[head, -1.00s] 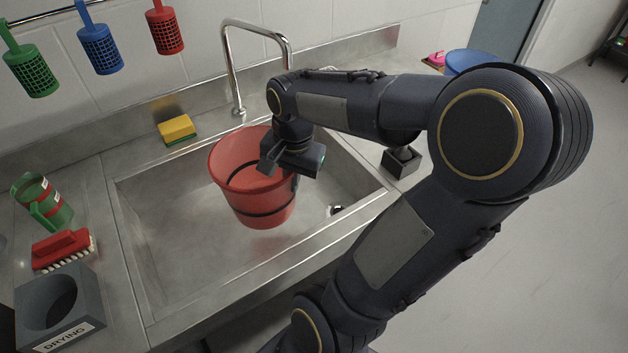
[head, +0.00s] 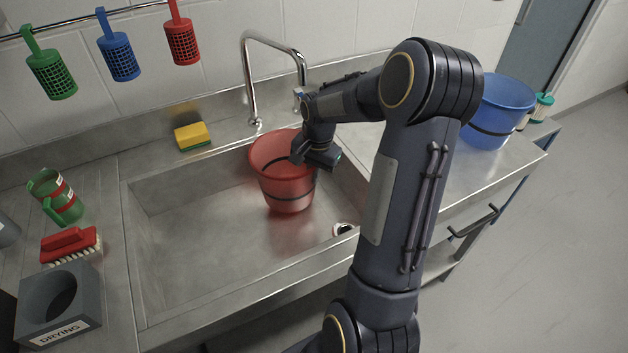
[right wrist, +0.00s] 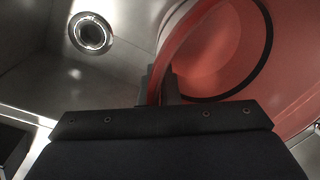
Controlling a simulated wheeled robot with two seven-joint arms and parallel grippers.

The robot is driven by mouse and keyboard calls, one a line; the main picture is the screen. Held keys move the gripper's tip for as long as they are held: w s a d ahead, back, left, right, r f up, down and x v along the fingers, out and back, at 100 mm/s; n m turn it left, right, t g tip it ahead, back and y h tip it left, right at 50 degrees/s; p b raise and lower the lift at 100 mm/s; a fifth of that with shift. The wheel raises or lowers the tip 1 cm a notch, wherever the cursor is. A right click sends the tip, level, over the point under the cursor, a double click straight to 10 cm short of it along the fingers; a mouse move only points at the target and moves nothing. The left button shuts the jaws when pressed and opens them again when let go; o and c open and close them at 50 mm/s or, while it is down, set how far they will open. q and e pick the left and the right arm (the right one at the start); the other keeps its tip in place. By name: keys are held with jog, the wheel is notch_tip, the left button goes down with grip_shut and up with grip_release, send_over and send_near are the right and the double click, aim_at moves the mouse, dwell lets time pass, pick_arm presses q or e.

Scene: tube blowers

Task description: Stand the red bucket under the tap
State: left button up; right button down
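The red bucket (head: 284,187) is upright inside the sink basin (head: 185,240), near its back wall. The curved steel tap (head: 248,75) rises behind it, with its spout end over the bucket's back right part in the head view. My right gripper (head: 312,158) is at the right side of the bucket's rim. In the right wrist view the fingers (right wrist: 158,88) pinch the red bucket wall (right wrist: 215,55). I cannot tell whether the bucket's bottom touches the basin floor. My left gripper is out of view.
The drain (head: 343,229) lies right of the bucket. A blue bucket (head: 497,112) stands on the right counter. A sponge (head: 192,136) sits behind the basin. The basin's left part is clear.

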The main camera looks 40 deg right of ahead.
aim_at(313, 186)
jog(key=shift+w+d+f, duration=0.2)
jog(key=shift+d+f, duration=0.1)
jog(key=shift+f, duration=1.7)
jog(key=shift+f, duration=0.2)
jog(key=c, duration=1.7)
grip_release()
jog(key=shift+r, duration=0.1)
